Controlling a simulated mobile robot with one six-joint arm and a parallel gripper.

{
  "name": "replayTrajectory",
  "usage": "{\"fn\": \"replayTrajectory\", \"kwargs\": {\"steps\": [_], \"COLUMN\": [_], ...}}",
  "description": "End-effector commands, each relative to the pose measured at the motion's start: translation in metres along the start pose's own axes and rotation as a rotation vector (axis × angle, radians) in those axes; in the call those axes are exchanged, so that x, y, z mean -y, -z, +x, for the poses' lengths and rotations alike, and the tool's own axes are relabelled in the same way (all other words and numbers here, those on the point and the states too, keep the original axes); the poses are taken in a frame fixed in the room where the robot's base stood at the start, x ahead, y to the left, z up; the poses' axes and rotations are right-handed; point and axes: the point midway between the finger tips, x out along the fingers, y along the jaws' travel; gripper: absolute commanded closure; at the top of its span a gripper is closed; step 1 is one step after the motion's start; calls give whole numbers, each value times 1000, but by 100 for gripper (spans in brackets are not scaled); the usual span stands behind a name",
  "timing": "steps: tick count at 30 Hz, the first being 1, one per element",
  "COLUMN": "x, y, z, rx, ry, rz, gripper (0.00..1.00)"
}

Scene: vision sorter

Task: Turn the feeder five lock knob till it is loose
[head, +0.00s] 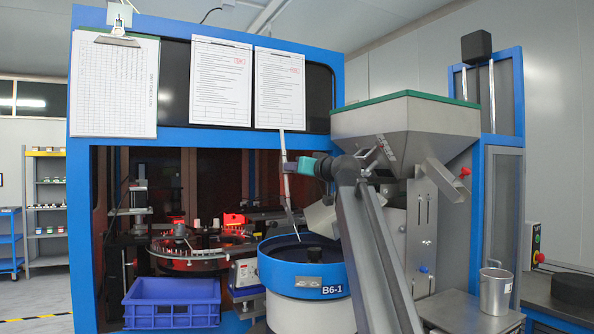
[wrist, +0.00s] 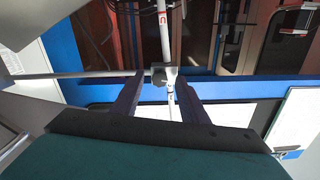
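A small grey clamp with a rounded knob (wrist: 160,78) sits where a white upright pole (wrist: 164,30) meets a horizontal rod in the wrist view. No number five is readable on it. My gripper (wrist: 158,88) has its two dark fingers apart, one on each side of the knob in the picture. I cannot tell whether they touch it. In the head view my gripper (head: 287,167) is at the slanted white pole (head: 286,195), above the blue bowl feeder (head: 307,275) marked B6-1. The knob is too small or hidden to make out there.
A blue machine frame (head: 80,200) with hanging paper sheets surrounds the work area. A grey hopper (head: 405,120) stands to the right, behind my arm. A blue crate (head: 172,303) and a metal cup (head: 496,290) are lower down. A red-lit dial (head: 200,247) lies inside.

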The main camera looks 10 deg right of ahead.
Motion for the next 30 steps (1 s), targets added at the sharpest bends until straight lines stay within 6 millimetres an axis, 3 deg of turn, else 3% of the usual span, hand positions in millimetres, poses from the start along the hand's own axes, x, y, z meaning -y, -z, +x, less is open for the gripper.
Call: {"fn": "replayTrajectory", "kwargs": {"steps": [8,30], "x": [0,1], "y": [-1,-2], "z": [-25,-121], "rx": [-1,0], "ry": [0,0], "rz": [0,0], "gripper": [60,60]}}
